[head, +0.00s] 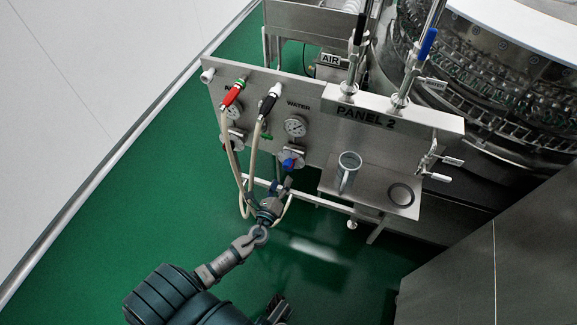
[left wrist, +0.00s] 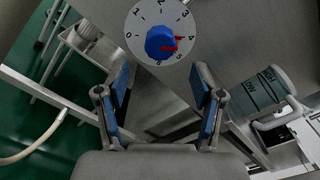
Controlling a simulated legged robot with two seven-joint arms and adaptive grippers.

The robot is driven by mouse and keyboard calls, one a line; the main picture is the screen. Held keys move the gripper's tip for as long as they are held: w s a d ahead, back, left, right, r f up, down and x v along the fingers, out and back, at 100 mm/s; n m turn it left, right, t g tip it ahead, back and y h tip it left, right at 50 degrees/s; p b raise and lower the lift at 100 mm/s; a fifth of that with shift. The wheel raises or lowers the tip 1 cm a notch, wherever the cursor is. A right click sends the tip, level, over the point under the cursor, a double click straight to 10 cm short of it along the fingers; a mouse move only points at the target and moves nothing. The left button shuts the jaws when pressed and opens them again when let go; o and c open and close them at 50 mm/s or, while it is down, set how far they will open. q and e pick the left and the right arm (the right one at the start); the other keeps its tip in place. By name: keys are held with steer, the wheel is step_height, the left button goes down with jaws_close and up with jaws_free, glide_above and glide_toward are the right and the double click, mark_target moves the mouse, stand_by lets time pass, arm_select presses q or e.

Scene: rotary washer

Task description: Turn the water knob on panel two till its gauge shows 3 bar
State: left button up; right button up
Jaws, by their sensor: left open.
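The panel 2 water gauge (head: 295,126) is a small round white dial under the WATER label; its needle is too small to read in the head view. Below it is the blue water knob (head: 288,163). In the left wrist view, the blue knob (left wrist: 160,42) stands in front of a white numbered dial (left wrist: 143,20), with red marks at its right side, near the 4. My left gripper (head: 284,184) is just below the knob. Its blue-padded fingers (left wrist: 160,78) are spread and empty, their tips short of the knob. My right gripper does not show.
Hoses with a red (head: 232,93) and a black fitting (head: 269,99) hang down close to my left gripper. A metal mug (head: 347,172) stands on the shelf (head: 375,183) to the right. Green floor (head: 110,220) is open at the left.

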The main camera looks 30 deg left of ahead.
mark_target(287, 169)
arm_select(q)
steer(key=x, duration=0.7)
steer(key=shift+f, duration=0.1)
steer(key=shift+w+a, duration=0.2)
steer(key=shift+w, duration=0.4)
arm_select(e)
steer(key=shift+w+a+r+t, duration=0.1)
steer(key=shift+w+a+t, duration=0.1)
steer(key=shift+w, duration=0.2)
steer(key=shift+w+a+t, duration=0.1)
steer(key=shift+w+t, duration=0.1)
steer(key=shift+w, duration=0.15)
arm_select(q)
steer(key=c, duration=1.1)
